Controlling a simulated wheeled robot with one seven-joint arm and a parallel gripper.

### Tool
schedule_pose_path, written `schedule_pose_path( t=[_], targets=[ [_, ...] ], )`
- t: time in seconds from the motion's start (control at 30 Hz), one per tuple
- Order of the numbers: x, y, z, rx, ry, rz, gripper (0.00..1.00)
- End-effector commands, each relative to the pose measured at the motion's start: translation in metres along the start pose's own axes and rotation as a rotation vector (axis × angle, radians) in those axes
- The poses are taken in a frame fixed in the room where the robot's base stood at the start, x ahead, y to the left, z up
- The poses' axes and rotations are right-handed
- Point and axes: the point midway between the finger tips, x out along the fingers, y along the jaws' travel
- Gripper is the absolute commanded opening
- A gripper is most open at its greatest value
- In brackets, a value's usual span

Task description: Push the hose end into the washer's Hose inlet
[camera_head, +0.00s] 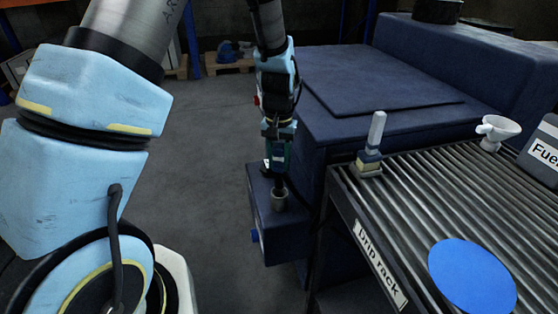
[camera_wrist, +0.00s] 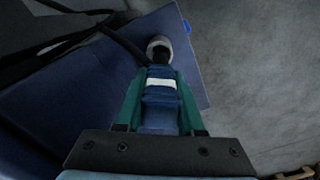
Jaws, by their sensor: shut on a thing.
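My gripper (camera_head: 277,160) points down over a small dark blue box on the side of the blue washer (camera_head: 400,85). Its green fingers (camera_wrist: 160,105) are shut on the hose end (camera_wrist: 160,84), a blue piece with a white band and a dark tip. The Hose inlet appears to be the grey round collar (camera_head: 279,199) on top of the box; it also shows in the wrist view (camera_wrist: 157,42). The dark tip is at the collar's mouth, roughly upright. The contact is partly hidden, so I cannot tell how deep it sits.
A blue knob (camera_head: 254,236) sticks out of the box's side. At right, the slatted drip rack (camera_head: 440,190) holds a grey-handled tool (camera_head: 374,140), a white funnel (camera_head: 497,130) and a blue disc (camera_head: 470,275). The floor (camera_head: 215,150) left of the box is clear.

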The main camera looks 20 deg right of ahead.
Motion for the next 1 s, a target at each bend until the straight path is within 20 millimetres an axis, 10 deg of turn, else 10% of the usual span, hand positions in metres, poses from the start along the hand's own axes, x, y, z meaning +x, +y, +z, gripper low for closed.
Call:
schedule_pose_path(
  t=[1.0],
  targets=[
    [0.027, 0.0, 0.0, 0.0, 0.001, 0.0, 0.0]
  ],
)
